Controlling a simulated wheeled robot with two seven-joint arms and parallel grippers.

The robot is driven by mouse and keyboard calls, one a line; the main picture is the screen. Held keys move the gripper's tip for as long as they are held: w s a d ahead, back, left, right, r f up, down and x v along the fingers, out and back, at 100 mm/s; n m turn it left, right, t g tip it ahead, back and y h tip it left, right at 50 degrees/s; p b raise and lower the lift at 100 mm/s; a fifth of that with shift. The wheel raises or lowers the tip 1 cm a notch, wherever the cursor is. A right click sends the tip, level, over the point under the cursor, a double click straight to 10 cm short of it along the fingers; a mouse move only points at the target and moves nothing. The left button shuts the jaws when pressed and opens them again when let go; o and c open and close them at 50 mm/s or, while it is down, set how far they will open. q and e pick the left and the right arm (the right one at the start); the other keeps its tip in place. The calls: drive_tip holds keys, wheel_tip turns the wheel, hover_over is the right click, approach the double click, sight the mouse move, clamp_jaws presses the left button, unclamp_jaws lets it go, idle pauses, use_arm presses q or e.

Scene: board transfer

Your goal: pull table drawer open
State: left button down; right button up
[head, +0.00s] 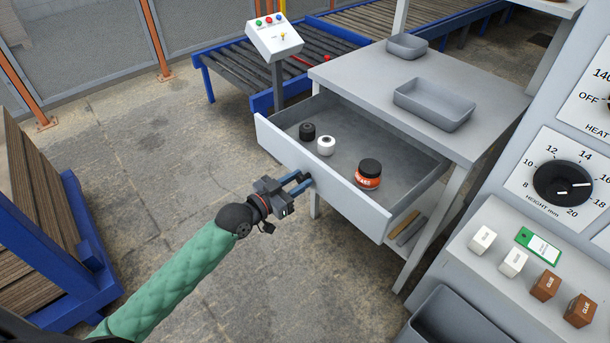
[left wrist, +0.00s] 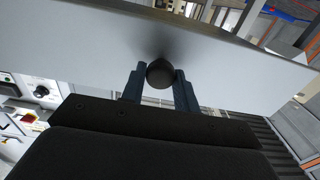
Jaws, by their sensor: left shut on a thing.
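The table drawer (head: 322,179) stands pulled out of the grey table (head: 490,107), with its inside showing. In it are a black-topped spool-like item (head: 307,132), a white one (head: 326,146) and a red jar with a black lid (head: 369,174). My left gripper (head: 304,181) is at the drawer's front face. In the left wrist view its fingers are on both sides of a round dark knob (left wrist: 160,74) on the drawer front (left wrist: 100,45), shut on it. In the head view the fingers mostly hide the knob. My right gripper is not in view.
Two grey trays (head: 434,104) lie on the tabletop. A control box (head: 273,37) on a post and a blue-framed roller conveyor (head: 228,73) stand behind. A machine panel (head: 560,180) is at the right, and a blue-framed stack (head: 75,225) at the left. The floor before the drawer is clear.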

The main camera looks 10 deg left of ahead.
use_arm(q)
drive_tip(key=shift+s+a, duration=0.1)
drive_tip(key=c, duration=1.1)
unclamp_jaws()
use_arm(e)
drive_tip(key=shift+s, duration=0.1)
use_arm(q)
drive_tip(key=shift+o, duration=0.2)
drive_tip(key=v, duration=0.7)
drive_tip(key=shift+s+a+b, duration=0.25)
drive_tip(key=shift+s+b, duration=0.05)
drive_tip(key=shift+b, duration=0.1)
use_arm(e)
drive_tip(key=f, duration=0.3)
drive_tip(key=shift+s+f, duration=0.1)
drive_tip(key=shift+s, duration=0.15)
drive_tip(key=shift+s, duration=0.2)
